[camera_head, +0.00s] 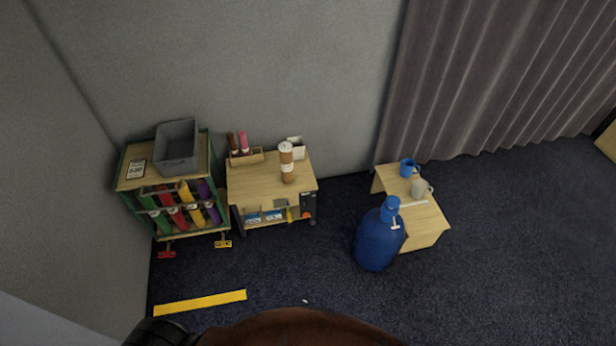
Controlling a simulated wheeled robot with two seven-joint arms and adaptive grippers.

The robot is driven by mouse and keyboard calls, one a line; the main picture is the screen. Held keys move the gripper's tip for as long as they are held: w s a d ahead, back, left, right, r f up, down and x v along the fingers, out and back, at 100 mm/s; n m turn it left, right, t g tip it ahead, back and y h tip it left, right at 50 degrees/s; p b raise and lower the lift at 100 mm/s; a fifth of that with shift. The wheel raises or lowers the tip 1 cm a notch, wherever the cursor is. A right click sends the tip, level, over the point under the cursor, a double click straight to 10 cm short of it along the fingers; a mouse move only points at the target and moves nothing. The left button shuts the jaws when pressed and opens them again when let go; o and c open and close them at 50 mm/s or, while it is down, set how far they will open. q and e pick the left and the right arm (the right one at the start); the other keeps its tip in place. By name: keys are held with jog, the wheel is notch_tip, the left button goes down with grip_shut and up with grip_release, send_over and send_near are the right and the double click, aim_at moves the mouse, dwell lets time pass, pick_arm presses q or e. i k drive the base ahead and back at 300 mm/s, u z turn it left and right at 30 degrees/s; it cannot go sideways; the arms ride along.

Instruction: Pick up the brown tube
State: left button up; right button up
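The brown tube (287,163) stands upright on the wooden top of a small low table (250,180). It has a pale cap and a pale label around its middle. It stands near the table's right half, apart from the things behind it. Neither of my grippers shows in this view.
Left of it stands a green-framed rack (125,185) with a grey bin (178,148) on top. To the right, a blue bottle-like object (378,240) stands before a low wooden table (430,225) with mugs. Dark carpet (300,255) lies open in front. A brown rounded shape (300,330) fills the bottom edge.

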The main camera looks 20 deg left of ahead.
aim_at(286, 159)
jog(key=z, duration=0.6)
jog(key=i, duration=1.3)
jog(key=u, duration=0.75)
jog(key=i, duration=0.55)
jog(key=u, duration=0.55)
